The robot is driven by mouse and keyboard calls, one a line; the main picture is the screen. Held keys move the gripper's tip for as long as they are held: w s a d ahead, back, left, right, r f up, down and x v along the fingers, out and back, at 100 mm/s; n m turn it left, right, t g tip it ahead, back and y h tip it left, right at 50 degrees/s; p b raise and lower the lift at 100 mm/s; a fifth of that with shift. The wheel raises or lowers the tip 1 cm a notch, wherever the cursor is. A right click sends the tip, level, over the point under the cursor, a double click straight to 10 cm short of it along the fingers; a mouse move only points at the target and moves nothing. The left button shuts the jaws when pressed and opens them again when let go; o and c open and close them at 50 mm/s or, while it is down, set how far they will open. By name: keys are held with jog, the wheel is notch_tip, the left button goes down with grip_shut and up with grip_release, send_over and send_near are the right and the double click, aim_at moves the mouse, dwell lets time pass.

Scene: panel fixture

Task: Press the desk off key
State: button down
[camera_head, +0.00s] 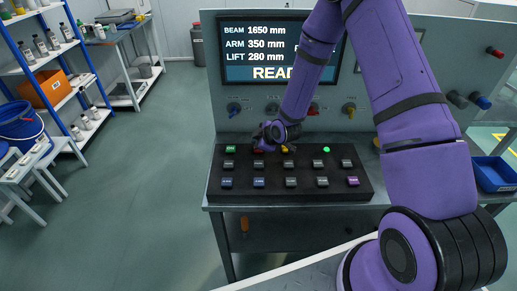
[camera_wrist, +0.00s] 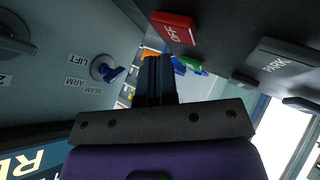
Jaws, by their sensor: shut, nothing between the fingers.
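The desk off key is a red block marked OFF (camera_wrist: 173,27) at the top of the wrist view, on a dark key desk (camera_head: 290,196). In the head view only a bit of red (camera_head: 257,149) shows in the back row beside my gripper. My gripper (camera_wrist: 156,58) is shut and empty, its dark fingertips close to the red key in the wrist view. I cannot tell whether they touch it. In the head view my gripper (camera_head: 268,140) is over the back row and hides part of it.
Green (camera_head: 230,149) and yellow (camera_head: 289,148) keys flank the red one; grey, blue and purple keys fill the front rows. A grey PARK key (camera_wrist: 280,62) is at right in the wrist view. A panel with knobs (camera_head: 234,108) and a screen (camera_head: 250,45) stands behind.

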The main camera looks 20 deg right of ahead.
jog(key=shift+f, duration=0.15)
jog(key=shift+f, duration=0.25)
jog(key=shift+f, duration=0.45)
dwell(1.1)
jog(key=shift+r, duration=0.85)
jog(key=shift+r, duration=2.55)
jog(key=shift+r, duration=0.1)
